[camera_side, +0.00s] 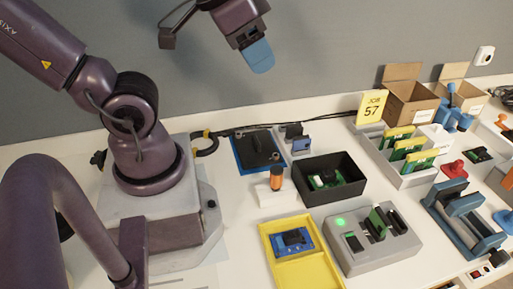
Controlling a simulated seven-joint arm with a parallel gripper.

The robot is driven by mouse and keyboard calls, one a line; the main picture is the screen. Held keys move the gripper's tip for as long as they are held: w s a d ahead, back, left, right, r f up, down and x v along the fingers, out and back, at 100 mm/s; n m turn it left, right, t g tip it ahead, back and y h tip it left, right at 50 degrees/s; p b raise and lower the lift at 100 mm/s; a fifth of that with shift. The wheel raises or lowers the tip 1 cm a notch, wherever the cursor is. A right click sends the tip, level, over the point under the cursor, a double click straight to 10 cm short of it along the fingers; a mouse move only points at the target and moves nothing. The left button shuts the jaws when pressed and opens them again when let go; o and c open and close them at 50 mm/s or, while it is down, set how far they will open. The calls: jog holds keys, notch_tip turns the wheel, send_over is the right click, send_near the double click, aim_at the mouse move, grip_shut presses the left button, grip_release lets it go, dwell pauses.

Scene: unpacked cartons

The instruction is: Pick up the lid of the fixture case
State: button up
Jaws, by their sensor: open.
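A flat black panel with a small upright knob (262,139), which looks like the lid, lies on a blue mat (236,160) behind the middle of the table. An open black box (345,196), likely the fixture case, stands to its right and nearer the camera, with a green circuit board (325,180) inside. My gripper (259,60) hangs high in front of the grey wall, well above the table and apart from everything. Its blue fingers overlap from this side, so the gap hardly shows. It is open, and nothing shows in it.
A yellow tray (272,269) and a grey device (350,258) with a green light are in front. A small dark-and-blue item (300,144) stands right of the mat. Black cables run behind it.

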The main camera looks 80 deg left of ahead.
jog(key=w+a+f+n+h, duration=0.1)
jog(key=w+a+f+n, duration=0.3)
jog(key=w+f+n, duration=0.85)
jog(key=n+g+y, duration=0.6)
send_near(256, 140)
jog(key=shift+h, duration=0.3)
jog(key=shift+a+x, duration=0.15)
jog(key=shift+x, duration=2.3)
jog(key=shift+a+x, duration=0.15)
jog(key=shift+x, duration=2.25)
jog(key=shift+r, duration=0.1)
